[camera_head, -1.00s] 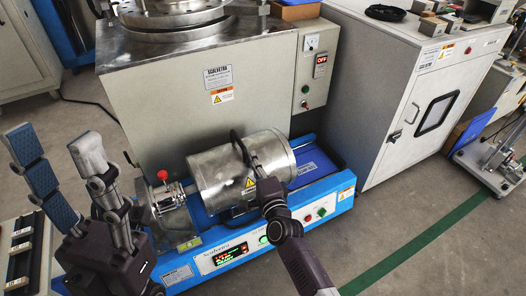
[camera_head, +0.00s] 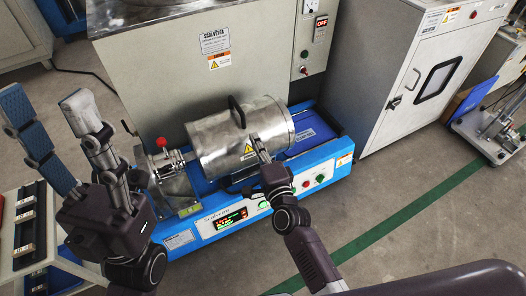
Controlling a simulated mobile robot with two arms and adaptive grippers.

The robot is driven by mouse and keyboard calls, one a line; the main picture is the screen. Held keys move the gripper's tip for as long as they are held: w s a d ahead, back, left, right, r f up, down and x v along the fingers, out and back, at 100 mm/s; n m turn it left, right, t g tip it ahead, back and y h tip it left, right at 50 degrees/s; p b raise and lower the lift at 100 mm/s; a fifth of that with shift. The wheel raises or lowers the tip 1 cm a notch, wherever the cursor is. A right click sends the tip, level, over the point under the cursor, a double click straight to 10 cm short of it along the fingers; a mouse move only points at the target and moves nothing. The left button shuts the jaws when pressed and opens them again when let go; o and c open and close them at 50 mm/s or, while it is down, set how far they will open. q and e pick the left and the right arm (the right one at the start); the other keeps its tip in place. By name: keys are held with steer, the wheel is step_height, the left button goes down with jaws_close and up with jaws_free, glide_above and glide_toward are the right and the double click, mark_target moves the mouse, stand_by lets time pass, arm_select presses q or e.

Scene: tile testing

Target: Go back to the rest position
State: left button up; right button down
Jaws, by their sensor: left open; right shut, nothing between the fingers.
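My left gripper (camera_head: 46,97) is at the left of the head view, fingers pointing up and spread apart, with nothing between them. My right gripper (camera_head: 258,139) is near the middle, its fingers together and empty. Its tips overlap the lower front of a shiny metal drum (camera_head: 215,140) in the picture; I cannot tell whether they touch it. The drum lies on its side on a blue machine base (camera_head: 335,172) and has a black handle (camera_head: 236,112) on top.
Behind the drum stands a grey machine cabinet (camera_head: 130,85). A white cabinet (camera_head: 385,75) with a dark window is to the right. A red knob (camera_head: 161,142) sticks up left of the drum. At lower left is a rack with small blocks (camera_head: 25,217). Open floor (camera_head: 420,210) lies at right.

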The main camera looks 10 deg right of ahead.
steer(key=shift+d+v, duration=0.15)
steer(key=shift+v, duration=1.25)
steer(key=shift+d+v, duration=0.1)
steer(key=shift+v, duration=1.25)
